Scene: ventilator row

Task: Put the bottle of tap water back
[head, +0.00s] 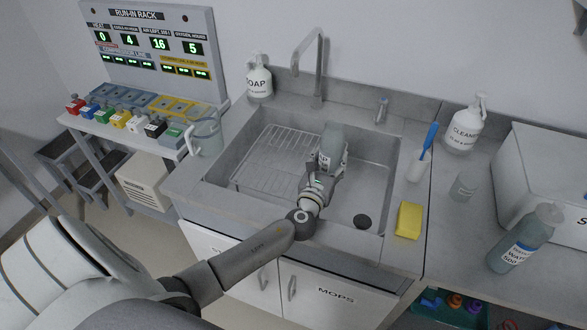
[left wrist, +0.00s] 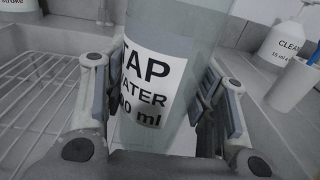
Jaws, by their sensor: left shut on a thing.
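The bottle of tap water (head: 333,141) is a grey-green clear bottle with a white label. It is upright over the sink basin, near the right edge of the wire rack. In the left wrist view the bottle (left wrist: 165,80) fills the middle, its label reading "TAP WATER" and an amount in ml. My left gripper (head: 325,165) is shut on it, with a finger on each side of the bottle (left wrist: 160,105). The bottle's base is hidden by the gripper in the head view. My right gripper is not in view.
The sink (head: 290,205) holds a wire rack (head: 270,150); a tap (head: 318,65) rises behind. A soap bottle (head: 259,78), jug (head: 205,135), yellow sponge (head: 408,220), brush holder (head: 418,167), cleaner bottle (head: 465,127), small cup (head: 465,185) and another water bottle (head: 522,240) stand around it.

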